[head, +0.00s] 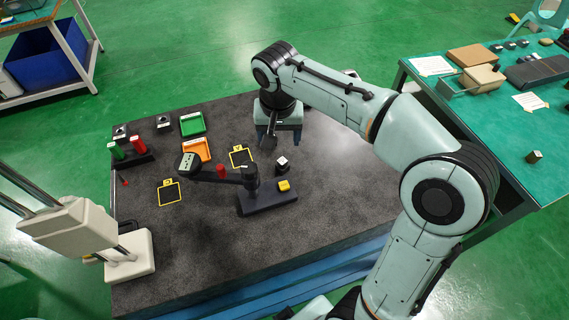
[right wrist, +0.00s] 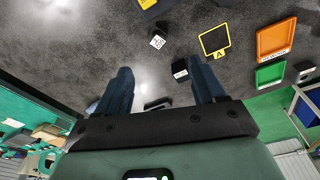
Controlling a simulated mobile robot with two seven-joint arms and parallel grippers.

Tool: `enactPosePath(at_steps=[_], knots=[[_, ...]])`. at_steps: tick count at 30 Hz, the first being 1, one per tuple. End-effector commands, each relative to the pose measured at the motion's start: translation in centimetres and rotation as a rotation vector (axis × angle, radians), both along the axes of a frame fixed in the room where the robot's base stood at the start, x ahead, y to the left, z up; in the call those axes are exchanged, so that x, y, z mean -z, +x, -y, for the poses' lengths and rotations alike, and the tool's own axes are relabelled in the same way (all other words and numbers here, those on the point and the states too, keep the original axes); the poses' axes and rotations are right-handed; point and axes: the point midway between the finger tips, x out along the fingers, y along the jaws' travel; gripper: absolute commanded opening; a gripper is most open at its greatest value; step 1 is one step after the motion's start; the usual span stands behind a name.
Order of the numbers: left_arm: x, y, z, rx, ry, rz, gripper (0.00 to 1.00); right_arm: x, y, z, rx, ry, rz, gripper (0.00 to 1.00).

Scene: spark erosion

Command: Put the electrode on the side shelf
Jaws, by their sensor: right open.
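My right gripper (head: 278,140) hangs over the far part of the dark granite table (head: 345,190), fingers down and empty. In the right wrist view its open jaws (right wrist: 162,85) are spread. A small black block (right wrist: 180,70) with a pale marking is close to one finger; I cannot tell if they touch. Another black block with a white coded top (head: 282,161) stands nearer, also seen in the right wrist view (right wrist: 158,41). I cannot tell which block is the electrode. No side shelf is clearly identifiable. My left gripper is out of view.
A black stand with an arm (head: 262,200) is near the blocks. Green (head: 192,124) and orange (head: 196,150) trays and yellow-framed marks (head: 169,193) lie left. A green bench (head: 545,185) is right; a rack with a blue bin (head: 45,68) is far left.

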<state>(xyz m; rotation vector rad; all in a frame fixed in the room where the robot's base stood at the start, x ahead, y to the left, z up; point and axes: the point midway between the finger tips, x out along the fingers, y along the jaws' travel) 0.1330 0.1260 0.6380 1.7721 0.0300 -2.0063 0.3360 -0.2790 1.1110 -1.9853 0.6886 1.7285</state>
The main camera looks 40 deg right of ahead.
Motion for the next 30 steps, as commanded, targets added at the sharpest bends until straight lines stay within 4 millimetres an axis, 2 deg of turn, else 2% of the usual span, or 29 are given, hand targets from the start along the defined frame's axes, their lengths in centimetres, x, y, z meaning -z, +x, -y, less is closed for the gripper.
enactPosePath(at_steps=[5, 15, 23, 30], knots=[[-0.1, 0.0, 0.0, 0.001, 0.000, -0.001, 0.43, 0.9, 0.2, 0.0, 0.042, -0.002, 0.010, 0.69], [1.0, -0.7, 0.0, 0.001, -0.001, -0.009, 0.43, 7.0, 0.8, 0.6, 0.041, -0.002, 0.008, 0.69], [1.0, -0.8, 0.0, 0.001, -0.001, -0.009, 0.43, 8.9, 1.1, 0.9, 0.041, -0.001, 0.009, 0.69], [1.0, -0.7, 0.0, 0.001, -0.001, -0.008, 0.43, 12.4, 1.6, 1.4, 0.040, -0.002, 0.008, 0.69]])
